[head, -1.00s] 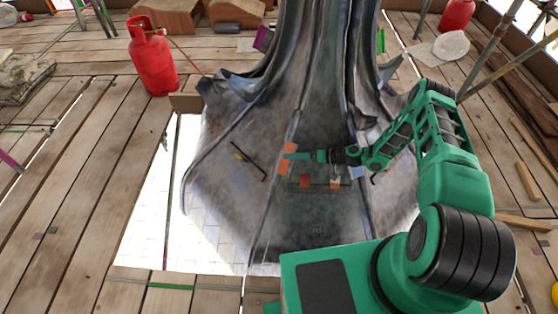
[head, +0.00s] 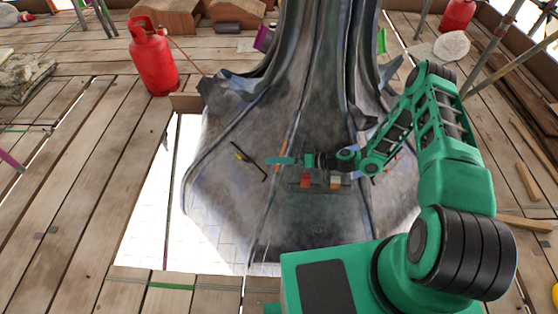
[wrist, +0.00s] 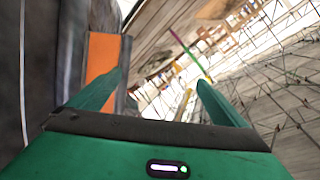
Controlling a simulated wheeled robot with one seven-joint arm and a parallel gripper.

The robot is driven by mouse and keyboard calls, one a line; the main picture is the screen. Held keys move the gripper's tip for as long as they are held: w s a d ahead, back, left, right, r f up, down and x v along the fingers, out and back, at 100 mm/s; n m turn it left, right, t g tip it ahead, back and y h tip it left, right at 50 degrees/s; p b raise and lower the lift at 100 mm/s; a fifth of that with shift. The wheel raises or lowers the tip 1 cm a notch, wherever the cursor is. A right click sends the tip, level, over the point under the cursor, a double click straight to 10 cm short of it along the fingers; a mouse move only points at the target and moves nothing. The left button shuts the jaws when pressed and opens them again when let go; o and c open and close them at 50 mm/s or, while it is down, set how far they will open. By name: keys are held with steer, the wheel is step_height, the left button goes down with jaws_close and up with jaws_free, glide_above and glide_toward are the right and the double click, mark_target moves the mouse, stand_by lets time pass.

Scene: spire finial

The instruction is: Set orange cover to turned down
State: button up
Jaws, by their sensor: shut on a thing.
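The orange cover (head: 283,149) shows as a narrow strip on the sloping face of the grey spire base (head: 225,200) in the head view. My gripper (head: 270,160) lies across it, hiding part of it. In the wrist view the orange cover (wrist: 102,58) is an upright orange panel at the left, partly behind the left finger. My gripper (wrist: 160,80) is shut on the cover, though its fingers look well apart and the contact is hard to see.
A ledge with a red block (head: 305,181) and a pale block (head: 335,181) is just below my gripper. A dark bar (head: 250,162) with a yellow mark is to the left. An open gap (head: 150,220) lies beside the spire. A red gas cylinder (head: 152,58) stands on the planks.

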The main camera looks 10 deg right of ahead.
steer(key=shift+s+a+r, duration=0.1)
steer(key=shift+a+r, duration=0.5)
steer(key=shift+r, duration=0.25)
steer(key=c, duration=1.2)
steer(key=shift+s+a+r, duration=0.35)
steer(key=shift+a+r, duration=0.25)
steer(key=shift+r, duration=1.05)
steer(key=shift+s+a+r, duration=0.4)
steer(key=shift+a+r, duration=0.15)
steer(key=shift+r, duration=1.15)
steer(key=shift+s+a+r, duration=0.35)
steer(key=shift+a+r, duration=0.25)
steer(key=shift+r, duration=1.05)
